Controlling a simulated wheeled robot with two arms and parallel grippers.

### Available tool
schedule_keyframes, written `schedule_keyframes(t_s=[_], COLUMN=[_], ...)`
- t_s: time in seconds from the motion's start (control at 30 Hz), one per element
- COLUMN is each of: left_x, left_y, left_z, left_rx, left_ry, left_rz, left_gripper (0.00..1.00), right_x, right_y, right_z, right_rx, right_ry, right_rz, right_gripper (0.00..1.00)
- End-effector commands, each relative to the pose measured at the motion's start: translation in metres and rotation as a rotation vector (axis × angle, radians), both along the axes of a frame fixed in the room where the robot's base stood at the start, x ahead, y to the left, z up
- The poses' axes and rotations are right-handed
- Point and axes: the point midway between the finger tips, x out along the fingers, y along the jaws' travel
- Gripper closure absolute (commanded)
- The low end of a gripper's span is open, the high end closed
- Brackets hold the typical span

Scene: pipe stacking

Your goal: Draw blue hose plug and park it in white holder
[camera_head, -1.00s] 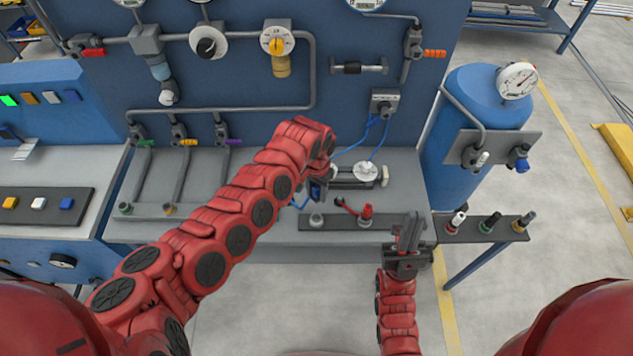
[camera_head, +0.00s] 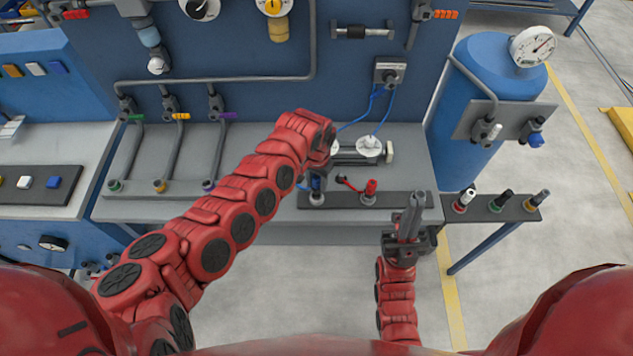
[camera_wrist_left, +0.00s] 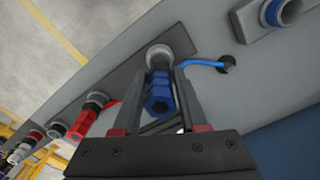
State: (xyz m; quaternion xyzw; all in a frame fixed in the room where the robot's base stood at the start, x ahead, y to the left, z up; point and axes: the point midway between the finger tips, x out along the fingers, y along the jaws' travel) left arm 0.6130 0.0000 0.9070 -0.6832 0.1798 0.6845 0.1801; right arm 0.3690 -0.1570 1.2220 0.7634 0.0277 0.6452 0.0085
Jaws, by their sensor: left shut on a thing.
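My left gripper (camera_wrist_left: 160,105) is shut on the blue plug (camera_wrist_left: 159,95), which has a hexagonal blue body and a dark nose. The plug's nose meets the whitish ring holder (camera_wrist_left: 158,55) on the dark strip; I cannot tell how deep it sits. A blue hose (camera_wrist_left: 200,64) runs to a hole in the bench. In the head view the blue plug (camera_head: 316,184) shows just above the holder (camera_head: 316,200), partly hidden by my left wrist. My right gripper (camera_head: 409,218) is empty over the bench's front edge; its finger gap is unclear.
A red plug (camera_head: 370,188) stands in a ring to the right on the same dark strip (camera_head: 340,202). A blue-ringed socket (camera_wrist_left: 282,12) is at the wrist view's upper right. A side shelf (camera_head: 490,210) carries several plugs; a blue tank (camera_head: 480,130) stands behind it.

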Motion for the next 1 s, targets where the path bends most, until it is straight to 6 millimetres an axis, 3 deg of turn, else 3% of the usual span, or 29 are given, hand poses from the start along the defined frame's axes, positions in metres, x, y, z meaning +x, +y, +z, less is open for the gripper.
schedule_keyframes(t_s=[1.0], left_x=[-0.0009], left_y=[0.0006], left_z=[0.0005], left_rx=[0.000], left_ry=[-0.001], left_rz=[0.000], left_gripper=[1.00], right_x=[-0.0001], right_y=[0.0000], right_z=[0.0068], right_rx=[0.000], right_ry=[0.000], right_rz=[0.000], right_gripper=[1.00])
